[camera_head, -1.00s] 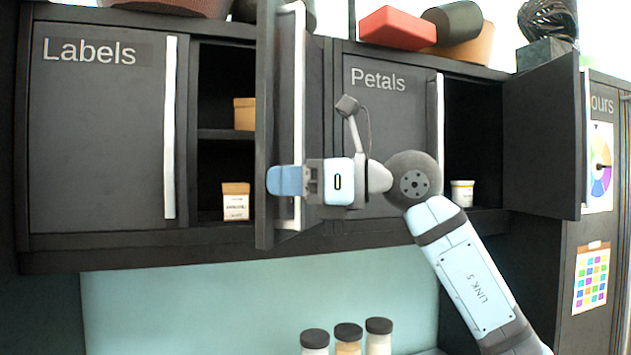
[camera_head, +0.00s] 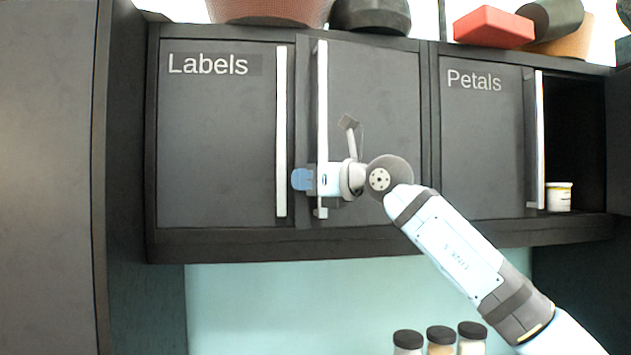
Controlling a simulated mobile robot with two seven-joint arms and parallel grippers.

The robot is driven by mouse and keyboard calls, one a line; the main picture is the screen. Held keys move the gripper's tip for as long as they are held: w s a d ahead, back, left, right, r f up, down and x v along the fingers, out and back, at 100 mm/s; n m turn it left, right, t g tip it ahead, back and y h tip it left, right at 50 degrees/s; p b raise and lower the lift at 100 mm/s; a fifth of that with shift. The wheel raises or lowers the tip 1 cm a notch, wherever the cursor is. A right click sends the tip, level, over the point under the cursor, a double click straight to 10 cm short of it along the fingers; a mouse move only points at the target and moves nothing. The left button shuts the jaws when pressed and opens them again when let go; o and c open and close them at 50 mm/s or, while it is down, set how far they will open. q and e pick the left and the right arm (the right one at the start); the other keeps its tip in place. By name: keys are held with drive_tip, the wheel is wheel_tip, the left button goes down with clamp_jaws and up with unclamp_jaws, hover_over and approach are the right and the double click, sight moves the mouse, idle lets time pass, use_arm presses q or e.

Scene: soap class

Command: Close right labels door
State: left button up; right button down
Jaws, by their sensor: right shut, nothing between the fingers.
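The labels cabinet has a left door (camera_head: 218,150) marked "Labels", lying flat in its frame. Its right door (camera_head: 385,125) now lies flush, or nearly so, with the cabinet front, and no interior shows behind it. The right door's white handle (camera_head: 322,100) runs upright along its left edge. My right gripper (camera_head: 304,180), with blue fingertips, is shut and empty. It is at the lower part of that handle, over the left edge of the right door, and hides part of the handle. Whether it touches the door cannot be told. My left gripper is out of view.
The Petals cabinet's left door (camera_head: 485,140) is shut; its right side is open, with a small white jar (camera_head: 558,197) inside. A red box (camera_head: 493,27) and dark containers stand on top. Several lidded jars (camera_head: 440,340) stand below.

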drive_tip(key=shift+w+a+m+t, duration=0.3)
drive_tip(key=shift+w+a+t, duration=0.15)
drive_tip(key=shift+w, duration=0.3)
drive_tip(key=shift+d, duration=0.1)
